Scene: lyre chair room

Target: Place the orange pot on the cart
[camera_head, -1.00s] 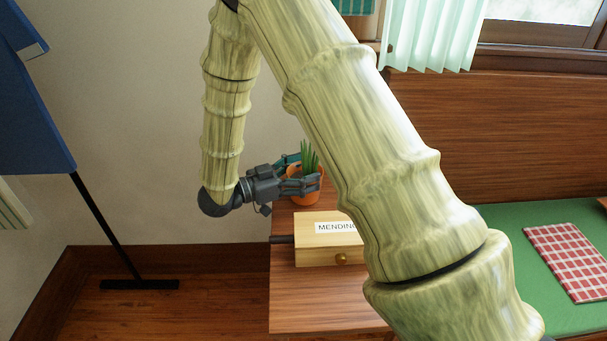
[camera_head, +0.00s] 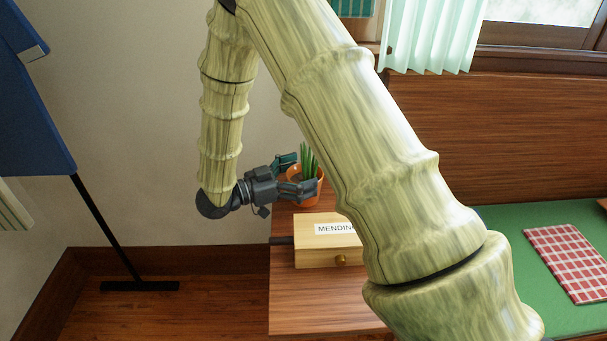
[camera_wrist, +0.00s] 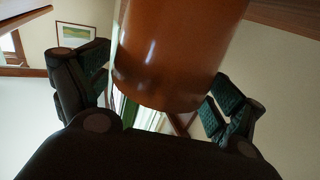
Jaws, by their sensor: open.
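The orange pot (camera_head: 303,199) holds a spiky green plant (camera_head: 309,160) and stands upright at the back of the wooden table or cart top (camera_head: 310,300). My gripper (camera_head: 292,175) is open around the pot, coming from the left, with one finger on the far side and one on the near side. In the wrist view the pot (camera_wrist: 172,60) fills the space between the two spread fingers of my gripper (camera_wrist: 158,95), with gaps beside it. I cannot tell whether this wooden top is the cart. The pot's base is partly hidden.
A wooden box labelled MENDING (camera_head: 318,253) sits just in front of the pot. A green bench cushion (camera_head: 520,255) with a red checked cloth (camera_head: 568,262) lies at right. A blue panel on a black stand (camera_head: 105,225) is at left. The table's front is clear.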

